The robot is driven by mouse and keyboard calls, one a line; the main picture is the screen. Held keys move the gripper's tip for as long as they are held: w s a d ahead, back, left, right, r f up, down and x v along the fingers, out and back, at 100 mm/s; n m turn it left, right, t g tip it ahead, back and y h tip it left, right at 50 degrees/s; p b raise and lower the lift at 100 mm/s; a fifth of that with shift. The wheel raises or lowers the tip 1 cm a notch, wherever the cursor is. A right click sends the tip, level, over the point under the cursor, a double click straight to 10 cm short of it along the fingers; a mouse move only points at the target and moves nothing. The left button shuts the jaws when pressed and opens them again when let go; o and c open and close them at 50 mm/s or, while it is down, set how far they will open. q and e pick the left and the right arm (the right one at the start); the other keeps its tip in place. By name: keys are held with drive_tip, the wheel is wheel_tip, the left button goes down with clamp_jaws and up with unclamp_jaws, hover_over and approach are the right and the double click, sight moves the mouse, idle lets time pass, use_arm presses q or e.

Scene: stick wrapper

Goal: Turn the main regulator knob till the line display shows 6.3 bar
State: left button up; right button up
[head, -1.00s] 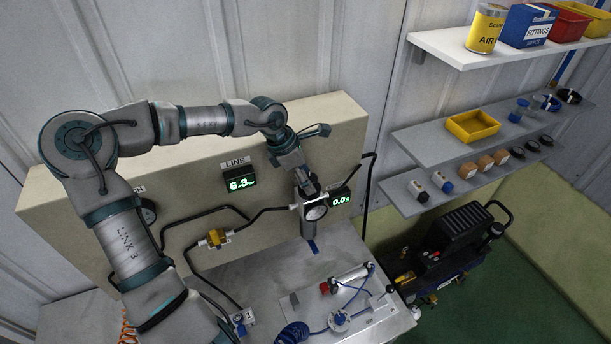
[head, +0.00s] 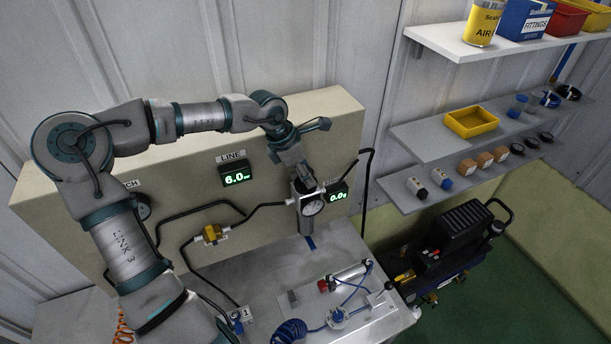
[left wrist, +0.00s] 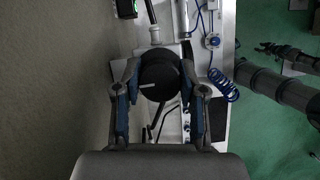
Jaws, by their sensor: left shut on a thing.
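The line display (head: 236,174) under the LINE label reads 6.0 in green digits. A second small display (head: 338,195) right of the regulator reads about 0.0.
A yellow valve (head: 212,233) sits on the black piping left of the regulator. A cylinder (head: 350,273) and blue coiled hose (head: 290,331) lie on the bench. Shelves with a yellow bin (head: 472,122) and small parts are at right, above a black compressor (head: 459,232).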

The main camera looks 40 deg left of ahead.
use_arm(q)
drive_tip(key=o, duration=1.1)
drive_tip(key=shift+w+a, duration=0.1)
drive_tip(key=shift+o, duration=0.2)
drive_tip(key=v, duration=1.2)
drive_tip(key=shift+w, duration=0.15)
